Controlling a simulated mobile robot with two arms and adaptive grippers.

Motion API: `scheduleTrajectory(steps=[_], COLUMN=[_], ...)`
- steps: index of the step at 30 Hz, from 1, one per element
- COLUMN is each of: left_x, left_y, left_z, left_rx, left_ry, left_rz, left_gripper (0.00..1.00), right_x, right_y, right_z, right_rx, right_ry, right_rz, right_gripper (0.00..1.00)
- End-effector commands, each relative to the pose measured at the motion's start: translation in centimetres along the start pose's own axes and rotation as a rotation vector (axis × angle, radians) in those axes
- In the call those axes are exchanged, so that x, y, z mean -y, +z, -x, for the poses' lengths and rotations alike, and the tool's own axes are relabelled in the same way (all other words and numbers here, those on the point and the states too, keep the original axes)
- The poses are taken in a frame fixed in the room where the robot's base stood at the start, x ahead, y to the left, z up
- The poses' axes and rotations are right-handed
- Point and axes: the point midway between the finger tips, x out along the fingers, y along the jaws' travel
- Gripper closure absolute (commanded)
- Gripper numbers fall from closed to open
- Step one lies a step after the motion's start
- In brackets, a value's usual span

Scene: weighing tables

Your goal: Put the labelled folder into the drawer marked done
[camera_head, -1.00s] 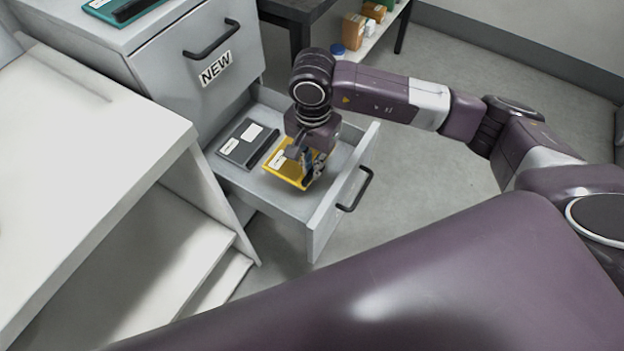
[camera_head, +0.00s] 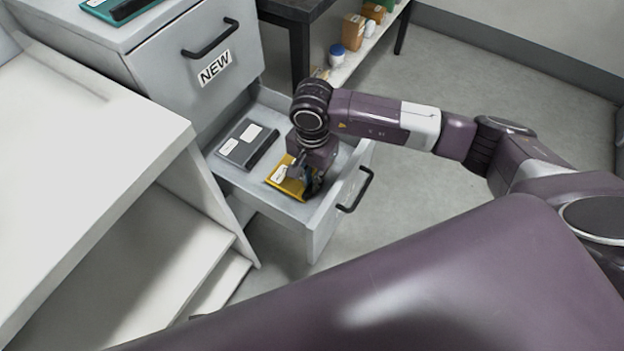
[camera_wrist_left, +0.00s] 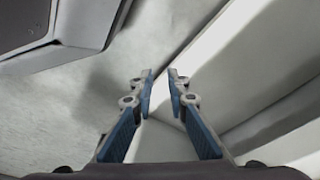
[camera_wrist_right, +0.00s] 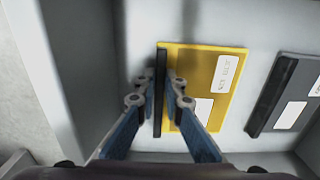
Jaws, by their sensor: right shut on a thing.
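The yellow folder (camera_head: 291,187) has a dark spine and white labels. It is inside the open lower drawer (camera_head: 321,222), and it also shows in the right wrist view (camera_wrist_right: 203,88). My right gripper (camera_head: 311,188) reaches down into the drawer, shut on the folder's dark spine edge. In the right wrist view the folder appears flat, close to the drawer floor; I cannot tell whether it rests fully on it. No marking shows on the open drawer's front from here. My left gripper (camera_wrist_left: 162,78) is away from the drawer, narrowly open and empty.
A dark grey folder (camera_head: 247,143) lies in the drawer beside the yellow one. The closed drawer above bears a NEW label (camera_head: 215,69). A teal folder (camera_head: 118,8) lies on the cabinet top. A white table (camera_head: 80,150) stands at the left. A shelf with small containers is behind.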

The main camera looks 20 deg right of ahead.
Motion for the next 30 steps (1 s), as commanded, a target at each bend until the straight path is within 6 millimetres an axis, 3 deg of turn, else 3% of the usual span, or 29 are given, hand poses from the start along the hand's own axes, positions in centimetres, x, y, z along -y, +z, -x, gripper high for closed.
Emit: scheduleTrajectory(steps=[6,18,30], left_x=[0.0,0.0,-0.2], left_y=[-0.5,-0.5,1.5], left_z=[0.6,0.3,-1.8], left_rx=[-0.010,-0.014,0.005], left_ry=[0.000,0.000,0.002], left_rz=[0.000,-0.001,-0.004], left_gripper=[0.85,0.85,0.85], right_x=[0.0,0.0,0.1], right_y=[0.0,0.0,-0.1], right_z=[0.0,0.3,8.8], right_rx=[0.000,0.000,-0.003], right_ry=[0.000,0.000,-0.004], right_rz=[0.000,0.000,0.000], right_gripper=[0.74,0.74,0.74])
